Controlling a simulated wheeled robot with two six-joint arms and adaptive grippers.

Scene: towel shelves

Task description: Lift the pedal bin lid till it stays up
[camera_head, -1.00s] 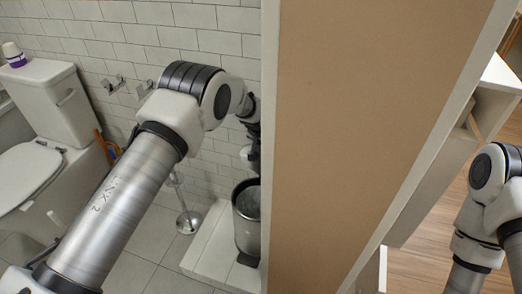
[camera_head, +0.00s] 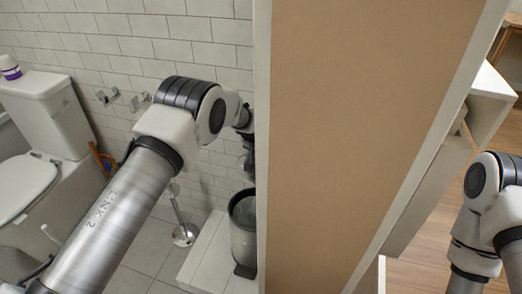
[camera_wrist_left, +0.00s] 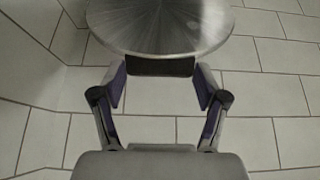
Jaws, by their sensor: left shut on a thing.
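The pedal bin (camera_head: 243,240) is a dark metal cylinder standing upright on a white ledge, partly cut off by the tall panel. Its top looks open, with a grey inside showing. In the left wrist view the round brushed-metal lid (camera_wrist_left: 160,28) fills the top, with a black tab (camera_wrist_left: 160,66) at its near edge. My left gripper (camera_wrist_left: 161,82) is shut on the lid at this tab, a finger on each side. In the head view this gripper is above the bin, mostly hidden by the panel. My right gripper is out of view; only its arm shows at the right.
A tall brown panel with pale edges (camera_head: 360,110) stands close to the right of my left arm. A toilet (camera_head: 35,180) is at the left by the tiled wall. A metal stand (camera_head: 185,233) is on the floor left of the ledge (camera_head: 205,255).

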